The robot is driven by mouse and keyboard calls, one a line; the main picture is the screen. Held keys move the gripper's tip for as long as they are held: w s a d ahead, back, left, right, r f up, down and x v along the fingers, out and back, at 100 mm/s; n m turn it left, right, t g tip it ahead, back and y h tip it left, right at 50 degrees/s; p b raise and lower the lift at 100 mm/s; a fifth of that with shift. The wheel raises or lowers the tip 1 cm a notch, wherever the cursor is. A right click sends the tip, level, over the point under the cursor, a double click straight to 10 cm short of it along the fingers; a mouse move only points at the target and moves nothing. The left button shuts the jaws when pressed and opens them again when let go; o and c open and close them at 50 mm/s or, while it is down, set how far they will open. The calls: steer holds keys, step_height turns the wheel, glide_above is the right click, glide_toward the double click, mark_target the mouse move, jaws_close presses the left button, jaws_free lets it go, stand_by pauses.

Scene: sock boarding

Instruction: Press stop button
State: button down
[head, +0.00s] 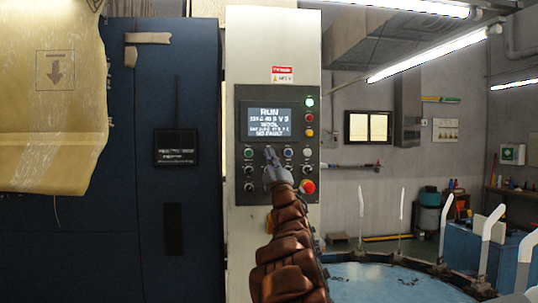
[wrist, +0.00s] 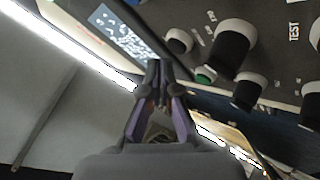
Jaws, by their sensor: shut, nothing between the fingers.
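The control panel (head: 242,120) on the pale column carries rows of buttons and knobs below its screen (head: 270,121). A green button (head: 248,153) is at left, a blue one (head: 288,152) and a pale one (head: 307,153) at right, and a large red button (head: 307,186) is lower right. I cannot read which is labelled stop. My gripper (head: 268,150) is shut and empty in front of the panel, just below the screen, hiding the spot between the green and blue buttons. In the wrist view its closed fingertips (wrist: 159,66) are near a green button (wrist: 205,75); contact is not clear.
The screen reads RUN and NO FAULT. A green lamp (head: 309,102) is lit at the panel's upper right. A dark blue cabinet (head: 190,90) stands at left, with a hanging yellowish sheet (head: 60,100). A round blue-topped machine (head: 385,285) is at lower right.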

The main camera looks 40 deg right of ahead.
stand_by(0.8)
steer(key=shift+w+d, duration=0.25)
steer(key=shift+w, duration=0.1)
steer(key=shift+w+d+b, duration=0.25)
steer(key=shift+w+b, duration=0.05)
steer(key=shift+w, duration=0.05)
stand_by(0.9)
steer(key=shift+s+a, duration=0.1)
steer(key=shift+s, duration=0.05)
steer(key=shift+s+a+b, duration=0.35)
steer(key=shift+s+b, duration=0.2)
steer(key=shift+b, duration=0.1)
steer(key=shift+s+a, duration=0.1)
